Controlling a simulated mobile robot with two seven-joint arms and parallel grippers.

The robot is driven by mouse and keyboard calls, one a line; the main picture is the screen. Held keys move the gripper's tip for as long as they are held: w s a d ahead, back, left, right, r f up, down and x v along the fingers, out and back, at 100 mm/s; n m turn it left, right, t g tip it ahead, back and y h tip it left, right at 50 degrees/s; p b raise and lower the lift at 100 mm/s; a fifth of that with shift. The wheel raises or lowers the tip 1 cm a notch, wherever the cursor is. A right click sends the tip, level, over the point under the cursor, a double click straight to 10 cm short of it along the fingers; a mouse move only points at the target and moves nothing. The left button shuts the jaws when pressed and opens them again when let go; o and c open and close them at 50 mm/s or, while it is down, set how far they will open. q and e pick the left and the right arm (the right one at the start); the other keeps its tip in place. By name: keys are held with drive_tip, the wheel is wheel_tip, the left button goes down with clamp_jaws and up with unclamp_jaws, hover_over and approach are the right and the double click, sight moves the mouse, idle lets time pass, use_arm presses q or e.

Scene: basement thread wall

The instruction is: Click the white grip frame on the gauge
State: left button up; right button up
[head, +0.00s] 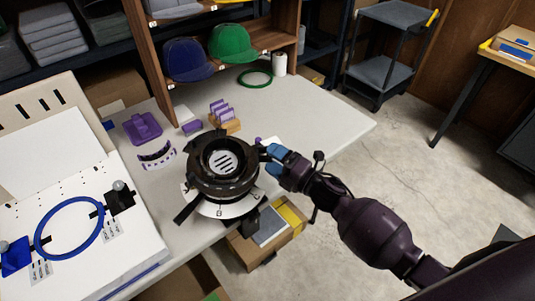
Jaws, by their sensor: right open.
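The black round gauge (221,185) stands upright near the front edge of the grey table. A white slotted piece (223,162) shows inside its ring, and a white plate (222,210) with markings shows at its foot. I cannot tell which white part is the grip frame. A curved white and purple piece (157,155) lies apart on the table to the left. My right gripper (271,159) has blue fingertips and is open at the right side of the gauge. I cannot tell whether it touches the gauge. My left gripper is not in view.
A white board with a blue hoop (69,228) fills the left. Purple holders (142,127), (222,112) stand behind the gauge. A wooden shelf with caps (232,43) rises at the back. The table's right part is clear. A cardboard box (264,236) sits below the edge.

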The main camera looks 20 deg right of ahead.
drive_tip(key=s+d+m+t+h, duration=0.1)
drive_tip(key=s+d+m+h, duration=0.4)
drive_tip(key=d+m, duration=0.35)
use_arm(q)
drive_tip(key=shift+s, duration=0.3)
use_arm(e)
drive_tip(key=s+f+m+g+h, duration=0.3)
drive_tip(key=s+f+m, duration=0.3)
drive_tip(key=s+m, duration=0.2)
drive_tip(key=s+f+m+g+h, duration=0.2)
drive_tip(key=s+f+m, duration=0.4)
drive_tip(key=s, duration=0.7)
drive_tip(key=shift+d+m+g+h, duration=0.35)
drive_tip(key=shift+m+h, duration=0.25)
drive_tip(key=shift+m, duration=0.45)
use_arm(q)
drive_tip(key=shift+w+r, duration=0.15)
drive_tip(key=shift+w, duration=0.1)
use_arm(e)
drive_tip(key=shift+a, duration=0.1)
